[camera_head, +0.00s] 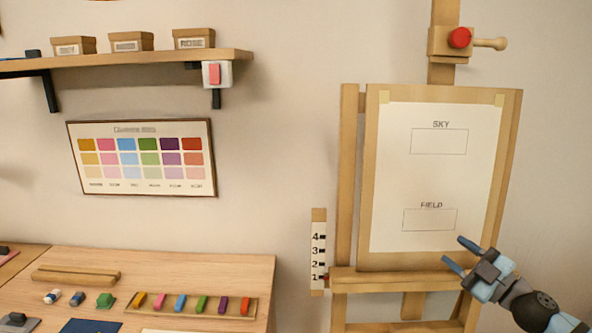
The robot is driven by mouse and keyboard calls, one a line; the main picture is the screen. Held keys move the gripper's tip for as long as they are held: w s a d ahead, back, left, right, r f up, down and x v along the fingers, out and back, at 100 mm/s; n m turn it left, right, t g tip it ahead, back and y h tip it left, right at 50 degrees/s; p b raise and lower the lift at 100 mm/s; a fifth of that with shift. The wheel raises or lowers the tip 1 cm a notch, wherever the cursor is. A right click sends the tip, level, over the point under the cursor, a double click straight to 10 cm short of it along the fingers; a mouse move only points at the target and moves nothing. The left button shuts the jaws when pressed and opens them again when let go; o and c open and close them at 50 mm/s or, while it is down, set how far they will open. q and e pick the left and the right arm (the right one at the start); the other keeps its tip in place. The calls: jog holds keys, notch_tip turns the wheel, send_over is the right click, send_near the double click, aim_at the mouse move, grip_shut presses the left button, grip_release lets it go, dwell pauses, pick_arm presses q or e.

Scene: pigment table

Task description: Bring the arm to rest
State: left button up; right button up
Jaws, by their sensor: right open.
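My right gripper (463,253) is in front of the easel's lower right part, its blue fingers apart and nothing between them. Its arm comes in from the lower right corner. The fingers point left, near the lower right edge of the white paper (390,180) on the easel (348,150). I cannot tell whether they touch the board. The paper has two empty outlined boxes, marked SKY and FIELD. My left gripper is not in view.
A wooden table (200,265) at lower left carries a tray of several coloured sticks (195,303) and small blocks. A shelf (130,59) with labelled boxes is above a colour chart (142,158). A numbered scale (318,250) stands left of the easel ledge.

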jog(key=s+a+f+m+g+h+p, duration=0.1)
jog(key=s+a+f+m+h, duration=0.2)
jog(key=f, duration=0.4)
jog(key=s+a+f+m+h+p, duration=0.1)
jog(key=s+a+f+m, duration=0.2)
jog(key=s+f, duration=0.35)
jog(key=s+a+f+m+g+h+p, duration=0.1)
jog(key=s+a+f+m+h, duration=0.2)
jog(key=f, duration=0.5)
jog(key=s+a+f+m+g, duration=0.1)
jog(key=s+a+f+g, duration=0.1)
jog(key=s+a+f, duration=0.3)
jog(key=s+a+f+m+g+p, duration=0.1)
jog(key=s+a+f, duration=0.4)
jog(key=s, duration=0.5)
jog(key=shift+s+a+f+m+g, duration=0.2)
jog(key=shift+m+g, duration=0.4)
jog(key=shift+g, duration=0.3)
